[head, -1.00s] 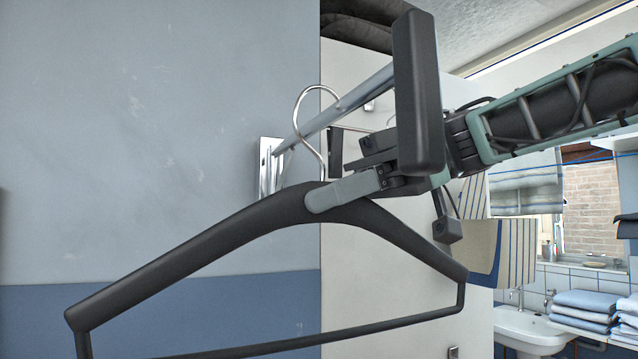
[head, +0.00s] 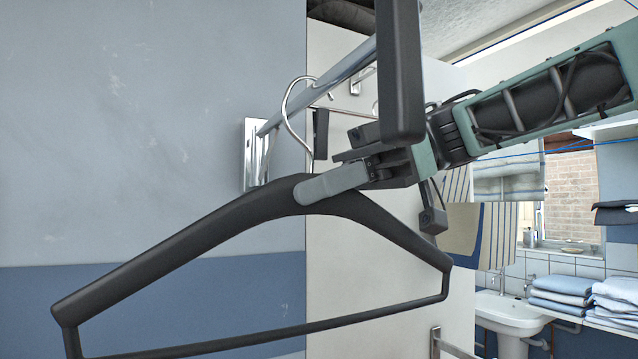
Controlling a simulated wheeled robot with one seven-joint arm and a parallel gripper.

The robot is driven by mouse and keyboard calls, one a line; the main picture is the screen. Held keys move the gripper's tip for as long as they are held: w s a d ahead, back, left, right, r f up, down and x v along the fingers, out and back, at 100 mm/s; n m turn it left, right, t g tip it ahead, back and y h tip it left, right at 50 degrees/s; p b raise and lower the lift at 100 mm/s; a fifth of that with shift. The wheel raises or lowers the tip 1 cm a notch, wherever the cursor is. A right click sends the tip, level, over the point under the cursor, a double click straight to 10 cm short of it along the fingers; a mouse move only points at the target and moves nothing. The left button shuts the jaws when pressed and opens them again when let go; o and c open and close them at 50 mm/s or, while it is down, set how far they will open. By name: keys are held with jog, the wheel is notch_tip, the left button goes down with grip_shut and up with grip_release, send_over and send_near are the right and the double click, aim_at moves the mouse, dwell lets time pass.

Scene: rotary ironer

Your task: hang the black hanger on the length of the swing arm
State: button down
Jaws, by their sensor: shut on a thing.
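The black hanger (head: 225,219) fills the lower left of the head view, with its shoulders spread and its lower bar tilted. Its metal hook (head: 289,101) rises from the middle. My gripper (head: 328,186) is shut on the hanger's top, just below the hook. The swing arm (head: 325,84) is a chrome bar that runs from a bright wall bracket (head: 257,155) up and to the right. The hook overlaps the bar in the picture, its top curve above the bar. I cannot tell whether they touch. My wrist hides the bar's far end.
A blue and grey wall (head: 130,110) stands at the left, close to the hanger. A pale panel (head: 345,290) stands behind my gripper. At the right are striped cloths (head: 497,235), a sink (head: 508,309) and folded blue laundry (head: 565,290).

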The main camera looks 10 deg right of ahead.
jog(key=shift+f, duration=0.2)
jog(key=c, duration=1.5)
grip_release()
jog(key=shift+o, duration=0.2)
jog(key=shift+d, duration=0.1)
jog(key=b+v, duration=0.2)
jog(key=v, duration=0.9)
jog(key=shift+w+d+f, duration=0.1)
jog(key=shift+w, duration=0.05)
jog(key=p+v, duration=0.6)
jog(key=p, duration=0.1)
jog(key=shift+p, duration=0.3)
